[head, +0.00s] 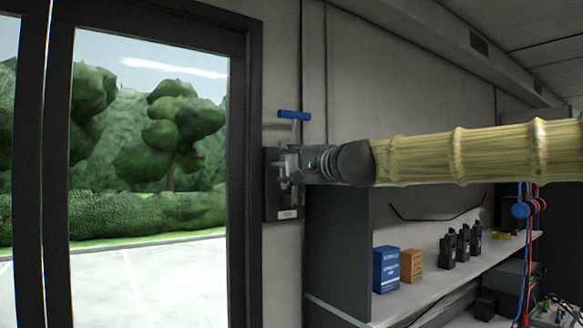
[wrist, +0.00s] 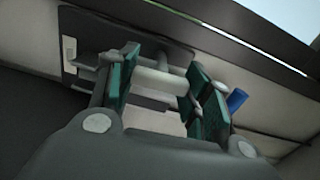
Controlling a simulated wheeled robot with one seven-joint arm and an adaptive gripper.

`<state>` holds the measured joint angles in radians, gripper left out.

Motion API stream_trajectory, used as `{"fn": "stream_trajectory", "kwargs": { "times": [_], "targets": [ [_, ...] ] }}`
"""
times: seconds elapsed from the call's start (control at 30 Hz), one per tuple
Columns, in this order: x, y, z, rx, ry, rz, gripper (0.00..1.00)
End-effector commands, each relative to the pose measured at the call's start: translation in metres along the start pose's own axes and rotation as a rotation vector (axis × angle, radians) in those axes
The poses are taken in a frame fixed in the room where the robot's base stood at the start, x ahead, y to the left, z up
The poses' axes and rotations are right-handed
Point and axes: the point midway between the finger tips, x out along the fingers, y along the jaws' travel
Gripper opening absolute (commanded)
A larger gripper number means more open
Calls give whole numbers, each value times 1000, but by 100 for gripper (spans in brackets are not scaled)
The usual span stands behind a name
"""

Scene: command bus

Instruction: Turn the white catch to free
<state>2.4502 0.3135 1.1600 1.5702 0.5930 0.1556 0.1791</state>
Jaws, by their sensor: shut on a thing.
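The white catch (wrist: 155,82) shows in the wrist view as a pale bar between my green finger pads, in front of a dark backing plate (wrist: 75,85). My gripper (wrist: 160,88) is shut on it, with one pad at each end of the bar. In the head view my gripper (head: 290,166) is at the dark plate (head: 284,213) on the wall beside the door frame, and it hides most of the catch. A blue handle (head: 293,115) on a pale stem stands above my gripper; its blue end (wrist: 237,99) shows beyond the right finger.
A dark-framed glass door (head: 150,150) is at the left. Below my arm at the right, a shelf (head: 440,275) holds a blue box (head: 386,270), an orange box (head: 411,266) and several black radios (head: 462,243). Cables (head: 527,240) hang at the far right.

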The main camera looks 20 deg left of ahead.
Motion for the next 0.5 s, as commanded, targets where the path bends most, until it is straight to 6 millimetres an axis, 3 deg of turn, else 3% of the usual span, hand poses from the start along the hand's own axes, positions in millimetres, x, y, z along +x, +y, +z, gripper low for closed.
{"fn": "stream_trajectory", "kwargs": {
  "times": [0.5],
  "targets": [
    [0, -3, -1, 71, 3, -4, 25]
  ]
}}
